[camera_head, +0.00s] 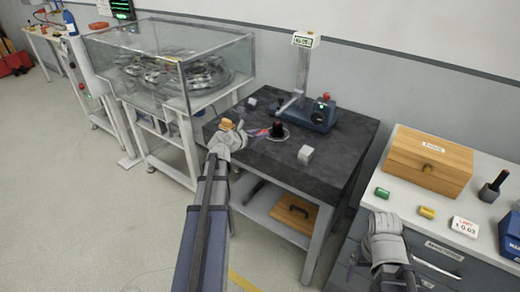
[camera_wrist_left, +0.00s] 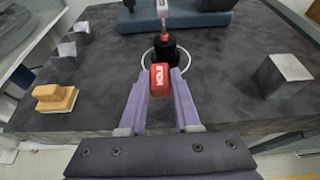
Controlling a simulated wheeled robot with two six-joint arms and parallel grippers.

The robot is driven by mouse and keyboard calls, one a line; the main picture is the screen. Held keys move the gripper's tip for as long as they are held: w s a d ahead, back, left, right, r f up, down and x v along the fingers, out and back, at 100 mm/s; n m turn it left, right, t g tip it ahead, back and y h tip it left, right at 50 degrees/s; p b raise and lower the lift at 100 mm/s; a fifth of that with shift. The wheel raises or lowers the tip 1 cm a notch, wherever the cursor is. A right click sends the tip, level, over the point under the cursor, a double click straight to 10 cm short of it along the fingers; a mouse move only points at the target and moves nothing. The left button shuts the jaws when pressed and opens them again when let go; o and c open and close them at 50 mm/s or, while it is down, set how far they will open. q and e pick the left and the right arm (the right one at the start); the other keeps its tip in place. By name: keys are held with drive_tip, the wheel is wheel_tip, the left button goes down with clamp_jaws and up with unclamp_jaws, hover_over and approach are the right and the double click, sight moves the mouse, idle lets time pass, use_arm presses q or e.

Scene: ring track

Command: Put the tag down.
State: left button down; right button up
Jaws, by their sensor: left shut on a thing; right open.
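A red tag (camera_wrist_left: 160,80) with white lettering is held between the purple fingers of my left gripper (camera_wrist_left: 163,84). In the head view my left gripper (camera_head: 260,132) reaches over the dark stone table (camera_head: 255,158) from the left. The tag is in front of a black cylinder (camera_wrist_left: 166,52) standing within a pale ring, under the gauge's probe; I cannot tell whether they touch. My right gripper (camera_head: 384,226) is at the lower right by the white counter, its fingers largely hidden behind the wrist; nothing shows in it.
A gauge stand (camera_head: 318,115) with a display stands at the table's back. The counter holds a green piece (camera_head: 382,193), a yellow piece (camera_head: 426,212), a limit sign (camera_head: 465,227) and a wooden box (camera_head: 429,160).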

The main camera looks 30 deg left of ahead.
sight(260, 147)
use_arm(q)
wheel_tip(260, 147, down, 4)
drive_tip(key=b, duration=0.3)
drive_tip(key=shift+b, duration=0.4)
drive_tip(key=shift+r, duration=0.1)
drive_tip(key=c, duration=0.6)
unclamp_jaws()
